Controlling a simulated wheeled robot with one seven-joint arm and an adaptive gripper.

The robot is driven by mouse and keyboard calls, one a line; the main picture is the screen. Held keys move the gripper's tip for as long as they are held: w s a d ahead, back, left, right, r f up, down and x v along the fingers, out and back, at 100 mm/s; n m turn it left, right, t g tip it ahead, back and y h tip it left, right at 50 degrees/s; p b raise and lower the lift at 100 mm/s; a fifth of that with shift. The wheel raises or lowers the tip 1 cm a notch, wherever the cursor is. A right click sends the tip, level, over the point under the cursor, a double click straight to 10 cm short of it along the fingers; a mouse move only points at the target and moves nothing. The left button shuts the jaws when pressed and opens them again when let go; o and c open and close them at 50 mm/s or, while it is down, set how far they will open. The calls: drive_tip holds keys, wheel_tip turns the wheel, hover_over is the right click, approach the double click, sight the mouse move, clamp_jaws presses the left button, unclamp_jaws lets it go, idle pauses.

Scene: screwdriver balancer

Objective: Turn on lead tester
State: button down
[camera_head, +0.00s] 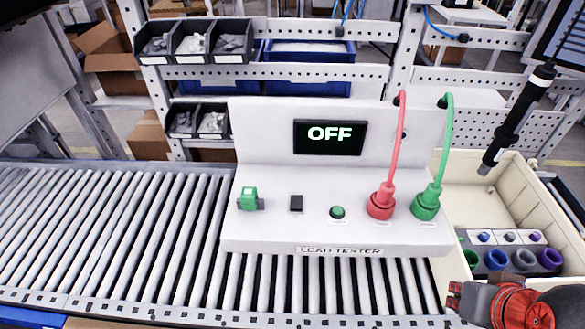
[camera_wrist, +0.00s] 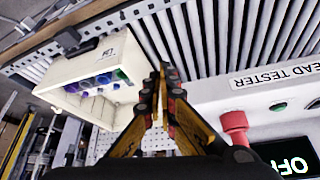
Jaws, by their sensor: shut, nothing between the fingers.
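The white lead tester (camera_head: 270,235) stands on the roller conveyor in the head view, and its dark display (camera_head: 330,137) reads OFF. Its front deck carries a green connector (camera_head: 248,198), a small black switch (camera_head: 296,203), a round green button (camera_head: 337,212), a red plug (camera_head: 381,203) and a green plug (camera_head: 427,203). My gripper (camera_head: 455,302) is at the lower right, apart from the tester. In the wrist view my gripper (camera_wrist: 164,75) is shut and empty. The tester's label (camera_wrist: 273,75) and the red plug (camera_wrist: 235,123) show to its right.
A cream bin (camera_head: 490,215) with coloured round holders (camera_head: 524,259) stands right of the tester. A black screwdriver (camera_head: 517,118) hangs above it. The roller conveyor (camera_head: 110,230) is bare on the left. A perforated rack with small part bins (camera_head: 193,42) stands behind.

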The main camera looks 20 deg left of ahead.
drive_tip(key=shift+w+a, duration=0.15)
drive_tip(key=shift+w, duration=0.1)
drive_tip(key=shift+r, duration=0.1)
drive_tip(key=w+a+r+n+g+y+p, duration=0.1)
drive_tip(key=w+a+r+n+g+p, duration=0.1)
drive_tip(key=w+a+r+n+p, duration=0.6)
drive_tip(key=w+a+r+n+g+p, duration=0.25)
drive_tip(key=a+r+p, duration=0.45)
drive_tip(key=p, duration=0.4)
drive_tip(key=a+n+g+h+p, duration=0.1)
drive_tip(key=a+n+g+p, duration=0.1)
drive_tip(key=a+n+p, duration=0.9)
drive_tip(key=a+p, duration=0.4)
drive_tip(key=a, duration=0.3)
drive_tip(key=shift+w+a+r, duration=0.3)
